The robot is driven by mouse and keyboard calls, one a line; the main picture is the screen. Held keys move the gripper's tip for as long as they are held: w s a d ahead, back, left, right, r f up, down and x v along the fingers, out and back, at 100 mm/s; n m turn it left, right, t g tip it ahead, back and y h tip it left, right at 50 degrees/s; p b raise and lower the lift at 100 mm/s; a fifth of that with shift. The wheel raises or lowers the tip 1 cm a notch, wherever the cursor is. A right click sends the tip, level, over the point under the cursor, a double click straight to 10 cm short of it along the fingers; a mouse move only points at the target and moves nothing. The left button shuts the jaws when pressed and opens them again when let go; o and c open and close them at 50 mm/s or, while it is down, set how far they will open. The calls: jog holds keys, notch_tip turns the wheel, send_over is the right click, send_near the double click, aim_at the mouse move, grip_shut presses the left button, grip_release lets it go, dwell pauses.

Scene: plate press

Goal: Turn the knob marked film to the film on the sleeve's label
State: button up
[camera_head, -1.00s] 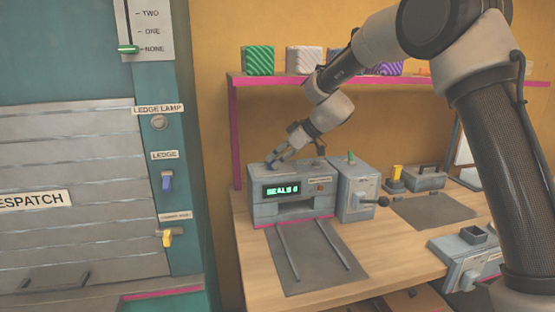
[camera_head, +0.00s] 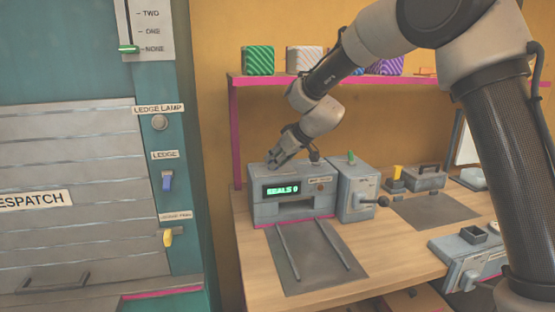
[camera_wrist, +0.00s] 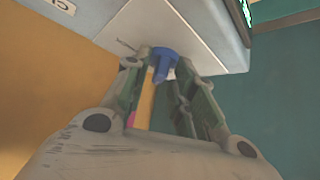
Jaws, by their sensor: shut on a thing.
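The grey sealing machine (camera_head: 262,211) stands on the bench, and its green display reads SEALS 0. My gripper (camera_head: 274,165) reaches down to the left part of its top. In the wrist view my gripper (camera_wrist: 158,66) has its two fingers on either side of a blue knob (camera_wrist: 163,60) on the machine's pale top (camera_wrist: 185,32), shut on it. The knob is hidden behind my gripper in the head view. A small marking beside the knob is too small to read. I cannot make out a sleeve or its label.
A grey box with a lever (camera_head: 354,199) adjoins the machine on the right. A dark mat with two rails (camera_head: 305,262) lies in front. A pink-edged shelf (camera_head: 262,80) with several patterned blocks is above. The teal despatch wall (camera_head: 90,80) stands left.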

jog(key=shift+s+m+t, duration=0.1)
jog(key=shift+m+t, duration=0.2)
jog(key=shift+m, duration=0.3)
jog(key=o, duration=0.7)
jog(key=shift+a+f, duration=0.1)
jog(key=v, duration=1.2)
jog(key=shift+a, duration=0.2)
